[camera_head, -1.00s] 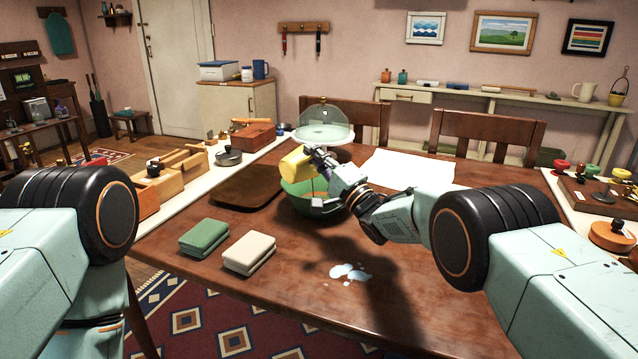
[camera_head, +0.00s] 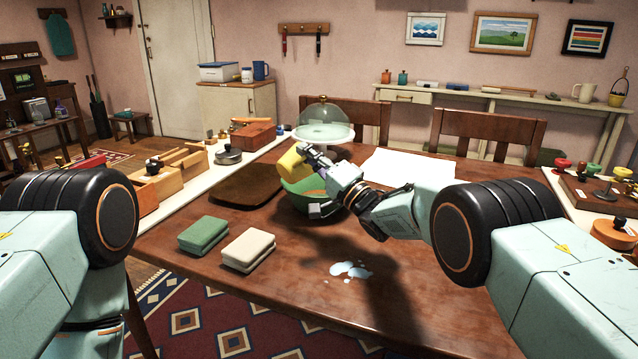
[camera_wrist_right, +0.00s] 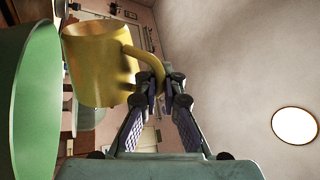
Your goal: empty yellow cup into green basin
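The yellow cup (camera_head: 292,164) is tilted above the left part of the green basin (camera_head: 296,200), which stands on the wooden table. My right gripper (camera_head: 309,152) is at the cup's right side. In the right wrist view the right gripper (camera_wrist_right: 165,98) is closed on the handle of the yellow cup (camera_wrist_right: 95,60), and the green basin (camera_wrist_right: 28,100) is at the left edge. An orange-brown patch shows inside the basin. The inside of the cup is hidden in the head view. Only my left arm shows at the left; its gripper is out of view.
A green folded cloth (camera_head: 203,235) and a cream one (camera_head: 249,250) lie in front. A dark tray (camera_head: 240,192) is left of the basin. A domed cake stand (camera_head: 323,125) is behind. A pale spill (camera_head: 350,270) and a white sheet (camera_head: 410,168) are on the table.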

